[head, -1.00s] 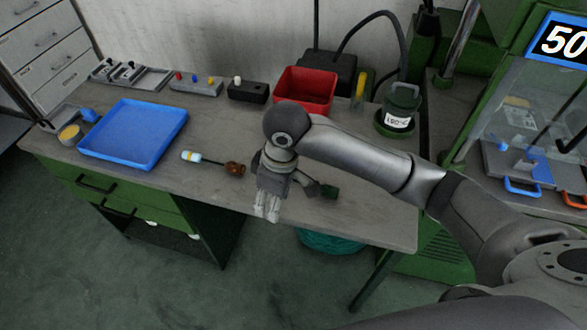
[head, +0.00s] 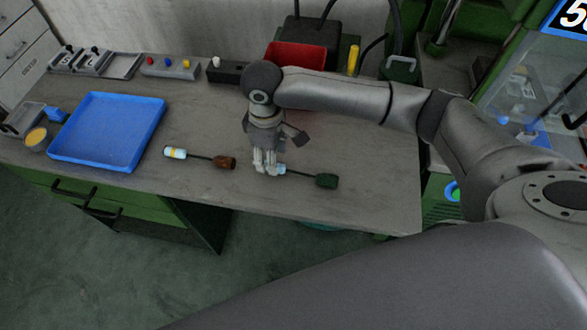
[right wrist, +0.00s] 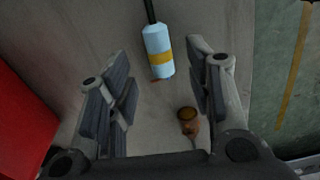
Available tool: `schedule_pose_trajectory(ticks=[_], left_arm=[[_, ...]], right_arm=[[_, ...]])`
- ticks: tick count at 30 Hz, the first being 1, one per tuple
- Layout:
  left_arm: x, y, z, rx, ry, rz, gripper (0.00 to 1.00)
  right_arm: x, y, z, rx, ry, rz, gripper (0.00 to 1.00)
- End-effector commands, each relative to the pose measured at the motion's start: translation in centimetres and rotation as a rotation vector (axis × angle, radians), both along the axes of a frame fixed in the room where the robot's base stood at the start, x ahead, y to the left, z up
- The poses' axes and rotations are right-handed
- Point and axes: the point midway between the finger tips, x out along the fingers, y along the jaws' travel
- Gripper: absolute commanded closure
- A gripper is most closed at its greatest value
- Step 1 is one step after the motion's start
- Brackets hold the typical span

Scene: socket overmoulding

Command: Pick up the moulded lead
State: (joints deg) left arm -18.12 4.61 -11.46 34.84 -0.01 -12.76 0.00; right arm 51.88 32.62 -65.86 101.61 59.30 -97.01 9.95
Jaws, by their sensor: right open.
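Two leads lie on the grey bench. One has a dark green end (head: 326,181), a black cable and a light blue sleeve (head: 280,169). The other has a brown end (head: 225,162) and a pale sleeve with a yellow band (head: 175,152). My right gripper (head: 265,170) is open, fingers down, beside the green-ended lead's sleeve, partly hiding it. In the right wrist view the blue, yellow-banded sleeve (right wrist: 158,50) shows between and beyond the open fingers (right wrist: 160,90). A brown end (right wrist: 188,120) is nearer the right finger. I cannot tell contact. My left gripper is not in view.
A blue tray (head: 78,160) stands left on the bench (head: 200,205). The bench's front edge is close to the leads.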

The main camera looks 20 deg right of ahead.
Motion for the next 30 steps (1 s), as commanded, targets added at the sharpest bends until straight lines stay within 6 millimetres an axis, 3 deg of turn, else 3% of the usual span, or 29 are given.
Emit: schedule_pose_trajectory(ticks=[6, 15, 26, 30], left_arm=[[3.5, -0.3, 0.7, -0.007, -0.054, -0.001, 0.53], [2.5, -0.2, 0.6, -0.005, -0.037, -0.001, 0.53], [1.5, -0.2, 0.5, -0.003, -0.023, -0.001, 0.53], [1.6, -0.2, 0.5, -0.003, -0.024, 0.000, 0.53]], right_arm=[[-0.3, -0.3, -3.1, -0.001, 0.003, -0.001, 0.53], [-0.2, -0.3, -3.7, 0.001, 0.001, 0.001, 0.53], [-0.2, -0.3, -3.7, 0.000, 0.000, 0.001, 0.97], [-0.2, -0.3, -3.7, 0.000, 0.000, 0.001, 1.00]])
